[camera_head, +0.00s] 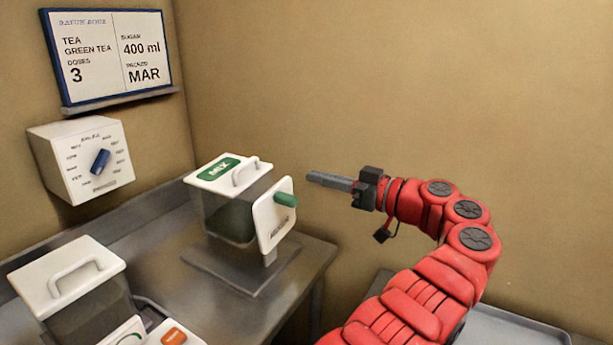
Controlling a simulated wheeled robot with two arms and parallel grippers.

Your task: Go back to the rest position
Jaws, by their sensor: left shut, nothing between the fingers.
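My left gripper (328,180) is at the end of my red arm, which rises from the bottom of the head view and bends to the left. Its fingers are shut with nothing between them and point left, in the air. They are right of the MIX bucket (228,215) and appear apart from it. That bucket has a white lid with a green MIX label, and a white side panel with a green knob (286,199). My right gripper is not in view.
A second white-lidded bucket (85,310) stands at lower left on the metal counter (160,245). A white dial box (85,160) with a blue knob and a TEA board (110,55) hang on the left wall. A grey tray (515,330) lies at lower right.

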